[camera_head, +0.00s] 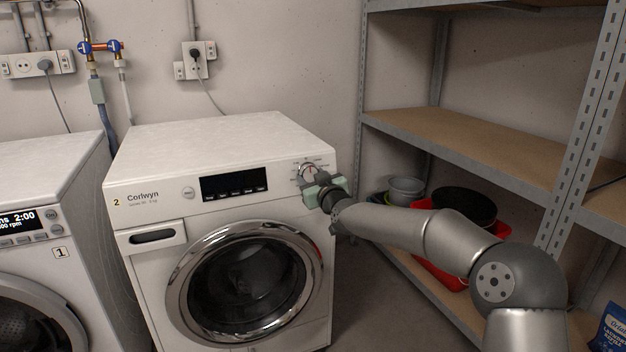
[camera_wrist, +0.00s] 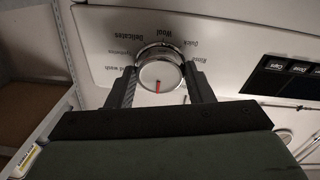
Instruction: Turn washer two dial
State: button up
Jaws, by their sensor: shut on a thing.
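Washer two (camera_head: 150,235) is the white Corlwyn front-loader with a yellow "2" label, in the middle of the head view. Its dial (camera_head: 309,171) is at the right end of the control panel, partly hidden by my gripper (camera_head: 312,180). In the wrist view the dial (camera_wrist: 160,76) is a round silver knob with a red mark, and labels such as Wool, Quick and Delicates ring it. My gripper (camera_wrist: 165,88) has one finger on each side of the dial and is shut on it. The display (camera_head: 234,183) is dark.
Washer one (camera_head: 60,170) stands at the left with a lit display. A metal shelf (camera_head: 480,140) stands at the right, with a red basin (camera_head: 440,272) and bowls (camera_head: 405,189) low down. My arm reaches in from the lower right, in front of the shelf.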

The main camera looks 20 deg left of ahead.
jog(key=m, duration=0.3)
jog(key=shift+s+a+h, duration=0.1)
jog(key=shift+h, duration=0.3)
jog(key=shift+r+m+h, duration=0.1)
jog(key=shift+m+h, duration=0.3)
jog(key=shift+m, duration=1.9)
jog(key=shift+t, duration=0.3)
jog(key=o, duration=1)
jog(key=f+p+v, duration=0.1)
jog(key=p+v, duration=0.1)
jog(key=v, duration=1.5)
jog(key=shift+s+r, duration=0.25)
jog(key=shift+r, duration=0.2)
